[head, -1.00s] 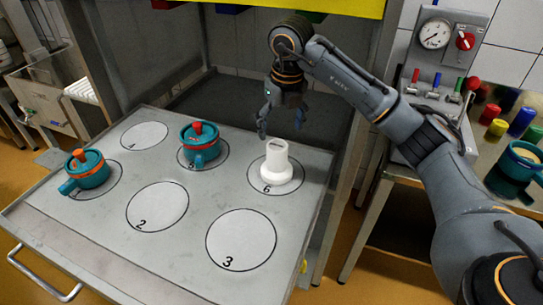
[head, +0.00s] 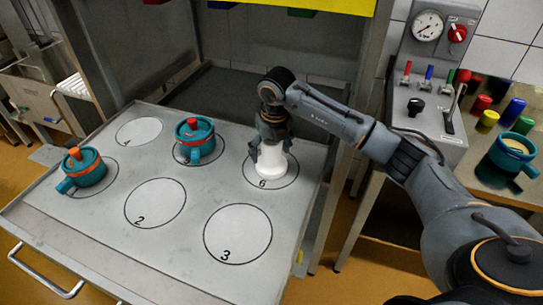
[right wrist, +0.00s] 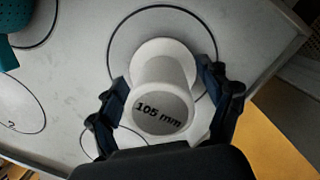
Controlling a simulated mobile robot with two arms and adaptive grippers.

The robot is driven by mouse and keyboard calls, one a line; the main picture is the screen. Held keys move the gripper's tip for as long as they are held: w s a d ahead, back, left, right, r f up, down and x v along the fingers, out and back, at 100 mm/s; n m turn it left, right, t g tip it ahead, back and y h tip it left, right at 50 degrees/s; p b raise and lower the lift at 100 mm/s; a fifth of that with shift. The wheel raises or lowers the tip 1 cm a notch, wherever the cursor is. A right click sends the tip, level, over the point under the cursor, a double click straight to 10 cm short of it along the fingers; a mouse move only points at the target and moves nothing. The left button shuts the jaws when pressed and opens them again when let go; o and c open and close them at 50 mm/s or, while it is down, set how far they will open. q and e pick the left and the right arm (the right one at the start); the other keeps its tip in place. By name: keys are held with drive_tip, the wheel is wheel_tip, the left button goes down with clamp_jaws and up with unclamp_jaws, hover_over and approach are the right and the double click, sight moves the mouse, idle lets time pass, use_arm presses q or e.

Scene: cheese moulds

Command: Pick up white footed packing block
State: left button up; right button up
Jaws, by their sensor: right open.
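The white footed packing block (head: 270,164) stands upright in the circle marked 6 on the grey tray table. In the right wrist view its round top (right wrist: 160,112) reads "105 mm", and its wider foot shows beyond. My right gripper (head: 270,155) is lowered over the block from above. Its fingers (right wrist: 166,100) are open, one on each side of the block's upper part. I cannot tell whether either finger touches it. My left gripper is not in view.
A teal lidded mould (head: 195,142) stands in the circle left of the block, and another (head: 83,170) in the far-left circle. Circles 2 (head: 155,203), 3 (head: 238,234) and 4 are empty. A control box (head: 432,85) and coloured pieces stand at right.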

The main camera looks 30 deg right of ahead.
drive_tip(key=c, duration=1.4)
drive_tip(key=shift+r, duration=0.1)
drive_tip(key=shift+c, duration=0.9)
